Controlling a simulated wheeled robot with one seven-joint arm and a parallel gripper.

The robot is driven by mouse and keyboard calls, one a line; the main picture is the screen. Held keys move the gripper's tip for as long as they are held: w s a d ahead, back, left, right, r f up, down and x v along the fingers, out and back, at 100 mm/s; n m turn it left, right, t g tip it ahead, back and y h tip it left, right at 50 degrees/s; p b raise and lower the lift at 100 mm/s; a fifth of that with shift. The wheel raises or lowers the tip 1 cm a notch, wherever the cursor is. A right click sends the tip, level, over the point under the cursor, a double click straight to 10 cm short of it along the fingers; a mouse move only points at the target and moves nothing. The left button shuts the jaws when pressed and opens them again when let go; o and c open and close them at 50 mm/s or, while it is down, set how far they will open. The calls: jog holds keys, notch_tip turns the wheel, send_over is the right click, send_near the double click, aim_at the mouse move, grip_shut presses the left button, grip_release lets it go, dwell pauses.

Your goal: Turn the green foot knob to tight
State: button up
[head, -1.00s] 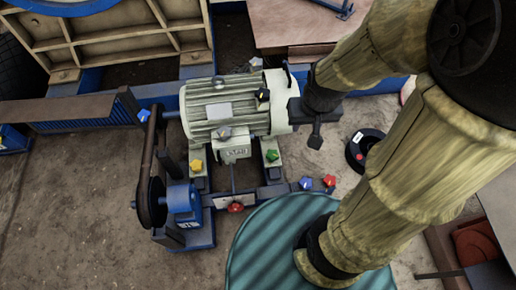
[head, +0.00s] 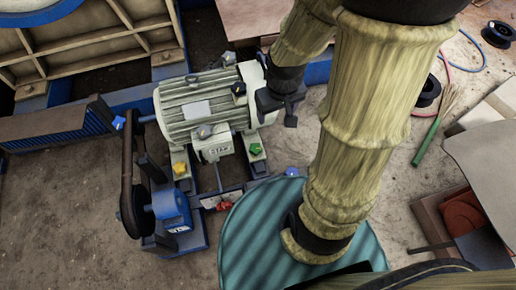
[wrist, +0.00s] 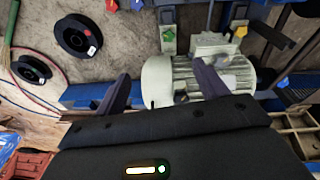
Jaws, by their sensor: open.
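The green foot knob (head: 255,149) sits on the motor's foot rail, at the lower right of the grey motor (head: 205,103) in the head view. In the wrist view the green knob (wrist: 168,36) is at the top, beyond my fingers. My gripper (head: 284,104) hangs at the motor's right end in the head view, apart from the green knob. In the wrist view my gripper (wrist: 160,92) has its two fingers spread with nothing held between them, and the motor lies behind them. I cannot tell from these views how tight the knob is.
A yellow knob (head: 180,169), a red knob (head: 223,206) and a blue knob (head: 292,172) are nearby. The belt drive (head: 130,185) stands left of the motor. Black spools (wrist: 76,36) and a green-handled broom (head: 428,140) lie on the floor to the right.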

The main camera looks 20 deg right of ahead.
aim_at(256, 148)
jog(key=w+d+f+n+t+y+b, duration=0.1)
jog(key=w+d+f+n+y+b, duration=0.1)
jog(key=f, duration=0.9)
jog(key=w+d+f+n+t+y+b, duration=0.1)
jog(key=w+d+f+n+y+b, duration=0.2)
jog(key=f, duration=0.8)
jog(key=w+d+f+n+y+b, duration=0.3)
jog(key=d+f+n, duration=0.1)
jog(key=f, duration=0.7)
jog(key=shift+d+n+t, duration=0.3)
jog(key=shift+n+t, duration=0.1)
jog(key=shift+n, duration=0.3)
jog(key=b+x, duration=0.8)
jog(key=x, duration=0.9)
jog(key=shift+a+f+b, duration=0.1)
jog(key=shift+a+b, duration=0.15)
jog(key=shift+b, duration=0.05)
jog(key=shift+c, duration=0.2)
